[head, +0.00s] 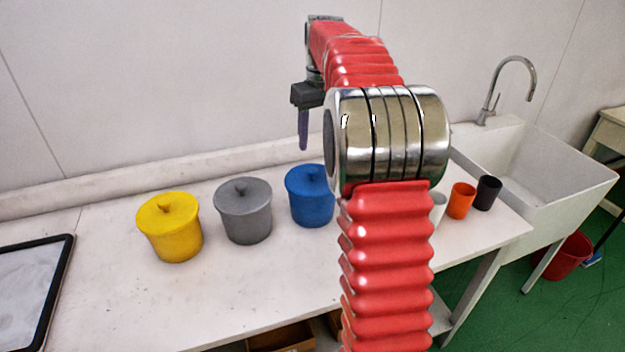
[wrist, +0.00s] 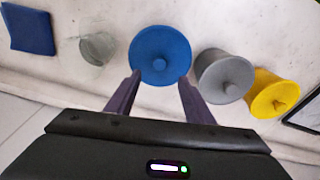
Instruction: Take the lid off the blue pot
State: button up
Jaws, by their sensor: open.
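The blue pot (head: 311,205) stands on the table with its blue lid (head: 308,176) on, a round knob on top. My arm hides part of its right side in the head view. In the wrist view the lid (wrist: 150,45) and its knob (wrist: 159,63) are seen from above, just beyond the fingertips. My gripper (head: 303,148) hangs above the blue pot, pointing down. In the wrist view my gripper (wrist: 160,78) is open, with a finger on each side of the knob's line and nothing between them.
A grey lidded pot (head: 245,222) and a yellow lidded pot (head: 172,238) stand to the left. A black-rimmed tray (head: 68,262) lies further left. An orange cup (head: 460,201) and a dark cup (head: 487,193) stand right, near the sink (head: 560,185). The wall is close behind.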

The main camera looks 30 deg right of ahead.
send_over(312, 169)
jog(key=s, duration=0.1)
jog(key=shift+s+a+f, duration=0.1)
jog(key=shift+s+f, duration=0.05)
jog(key=shift+f, duration=2.4)
jog(key=shift+w+f, duration=0.25)
jog(key=shift+f, duration=1.05)
jog(key=shift+w+f, duration=0.2)
jog(key=shift+f, duration=1.05)
jog(key=shift+c, duration=0.2)
grip_shut()
